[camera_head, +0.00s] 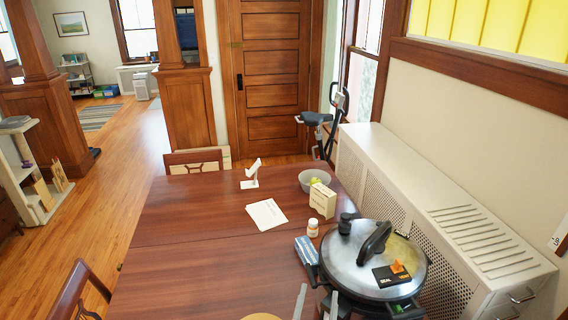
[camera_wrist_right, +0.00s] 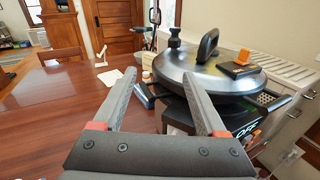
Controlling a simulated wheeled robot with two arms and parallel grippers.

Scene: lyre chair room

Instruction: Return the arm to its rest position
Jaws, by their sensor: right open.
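My right gripper (camera_head: 316,303) shows at the bottom edge of the head view, its two grey fingers apart. In the right wrist view the gripper (camera_wrist_right: 160,92) is open and empty, with nothing between its fingers. It is at the near side of the wooden table (camera_head: 190,240), in front of the pressure cooker (camera_head: 355,262). The cooker also shows in the right wrist view (camera_wrist_right: 205,72), just beyond the right finger. I cannot tell whether finger and cooker touch. My left gripper is not in view.
On the table are a white stand (camera_head: 251,175), papers (camera_head: 266,214), a grey bowl (camera_head: 313,180), a cream box (camera_head: 322,200), a small bottle (camera_head: 312,228) and a blue box (camera_head: 306,252). A white radiator cover (camera_head: 440,205) borders the right. The table's left part is clear.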

